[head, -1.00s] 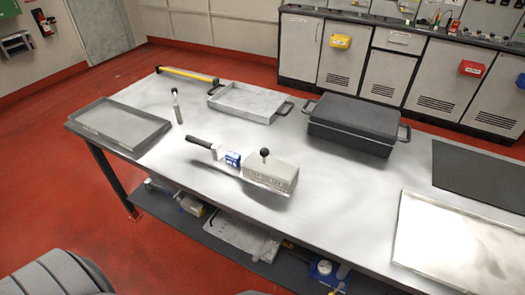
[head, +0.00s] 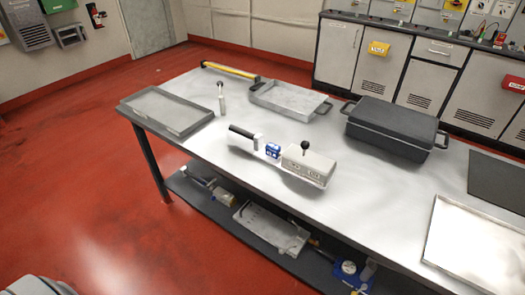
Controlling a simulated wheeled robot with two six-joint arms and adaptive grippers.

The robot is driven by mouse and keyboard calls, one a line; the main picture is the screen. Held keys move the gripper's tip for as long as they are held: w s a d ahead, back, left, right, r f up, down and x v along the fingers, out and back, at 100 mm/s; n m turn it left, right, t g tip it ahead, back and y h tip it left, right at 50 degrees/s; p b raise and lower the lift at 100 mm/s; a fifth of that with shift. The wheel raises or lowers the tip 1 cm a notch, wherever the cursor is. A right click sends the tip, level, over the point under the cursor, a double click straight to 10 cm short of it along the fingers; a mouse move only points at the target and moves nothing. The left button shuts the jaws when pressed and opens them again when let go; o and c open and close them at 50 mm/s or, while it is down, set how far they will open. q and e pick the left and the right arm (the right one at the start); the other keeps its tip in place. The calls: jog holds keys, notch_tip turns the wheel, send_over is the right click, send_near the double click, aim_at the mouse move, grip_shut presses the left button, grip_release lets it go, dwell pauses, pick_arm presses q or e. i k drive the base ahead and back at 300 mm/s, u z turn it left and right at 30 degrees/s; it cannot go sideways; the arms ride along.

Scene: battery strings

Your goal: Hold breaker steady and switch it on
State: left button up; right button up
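The breaker (head: 312,168) looks like a light grey box with a black-knobbed lever standing up from its top. It sits near the table's front edge, at the right end of a flat plate. A small blue block (head: 273,151) is just left of it on the same plate. A black handle (head: 242,131) sticks out at the plate's left end. Markings on the box front are too small to read. Neither of my grippers is in view, and nothing touches the breaker from above.
The steel table (head: 375,200) holds a grey tray (head: 165,131) at left, a small upright tool (head: 221,98), a yellow bar (head: 230,72), a handled tray (head: 288,112), a black case (head: 396,128) and a dark mat (head: 497,185). The lower shelf (head: 225,213) holds loose items. Red floor is open at left.

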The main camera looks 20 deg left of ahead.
aim_at(304, 144)
jog(key=u, duration=0.8)
jog(key=k, duration=1.05)
jog(key=u, duration=1.1)
jog(key=i, duration=1.2)
jog(key=z, duration=0.35)
jog(key=i, duration=0.9)
jog(key=z, duration=1.4)
jog(key=i, duration=0.55)
jog(key=z, duration=0.55)
